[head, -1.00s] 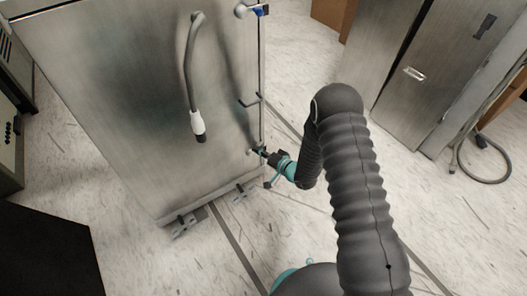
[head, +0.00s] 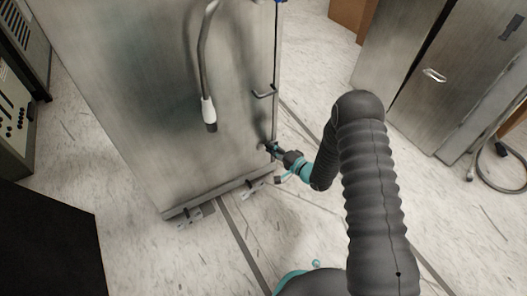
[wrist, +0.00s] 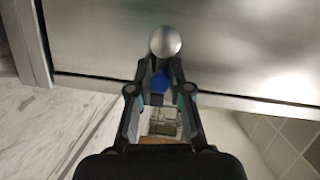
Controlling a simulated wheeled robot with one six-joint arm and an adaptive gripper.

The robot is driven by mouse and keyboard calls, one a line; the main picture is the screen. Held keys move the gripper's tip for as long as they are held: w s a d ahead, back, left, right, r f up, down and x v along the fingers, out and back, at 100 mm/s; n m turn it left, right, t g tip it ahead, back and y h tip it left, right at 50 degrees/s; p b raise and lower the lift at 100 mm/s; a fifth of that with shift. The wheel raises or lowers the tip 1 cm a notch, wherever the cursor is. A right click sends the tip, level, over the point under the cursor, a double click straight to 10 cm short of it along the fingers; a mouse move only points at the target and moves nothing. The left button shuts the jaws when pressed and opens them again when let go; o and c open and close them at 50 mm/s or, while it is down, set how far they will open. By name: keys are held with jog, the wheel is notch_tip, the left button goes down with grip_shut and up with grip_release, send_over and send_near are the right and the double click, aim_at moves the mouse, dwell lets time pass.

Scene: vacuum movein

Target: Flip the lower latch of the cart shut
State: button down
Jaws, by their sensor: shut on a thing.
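The cart (head: 150,90) is a tall brushed-metal box on the left in the head view. Its lower latch has a round silver knob (wrist: 165,42) and a blue part (wrist: 158,82), both clear in the wrist view. My gripper (head: 272,149) is at the cart's lower right edge in the head view. In the wrist view my gripper (wrist: 160,66) has its fingertips closed in on either side of the latch, just below the knob. The blue part lies between the fingers. In the head view the latch is mostly hidden by my gripper.
A grey hose with a white end (head: 208,110) hangs on the cart's face. A small bracket (head: 264,94) sticks out above my gripper. Metal cabinets (head: 430,75) stand at the right, with a cable (head: 500,185) on the floor. The pale floor between is open.

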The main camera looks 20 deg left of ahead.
jog(key=shift+s+f, duration=0.1)
jog(key=shift+f, duration=0.05)
jog(key=c, duration=1.3)
grip_release()
jog(key=shift+c, duration=0.2)
jog(key=v, duration=1.2)
